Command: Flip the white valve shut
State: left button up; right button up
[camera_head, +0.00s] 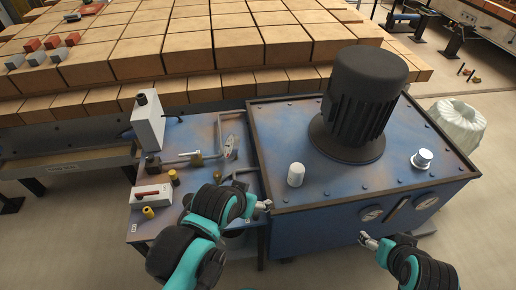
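A white block with a red handle (151,194) sits on the lower blue bench at the left. A white rounded cap (296,174) stands upright on top of the blue tank. I cannot tell for certain which of these is the white valve. My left gripper (265,204) is at the tank's front left corner, to the right of the red-handled block and below and left of the cap, apart from both. My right gripper (367,240) is in front of the tank, below the gauges. Both look empty, but their fingers are too small to read as open or shut.
The blue tank (330,203) carries a tall black motor (362,98) and a silver cap (422,158). A tall white box (148,120), pipes and brass fittings crowd the bench. Stacked bricks (140,57) fill the back. A white ribbed object (457,123) stands at right.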

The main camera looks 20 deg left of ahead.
aim_at(195, 154)
jog(key=u, duration=1.5)
jog(key=i+j, duration=0.25)
jog(key=i, duration=0.15)
jog(key=z, duration=0.05)
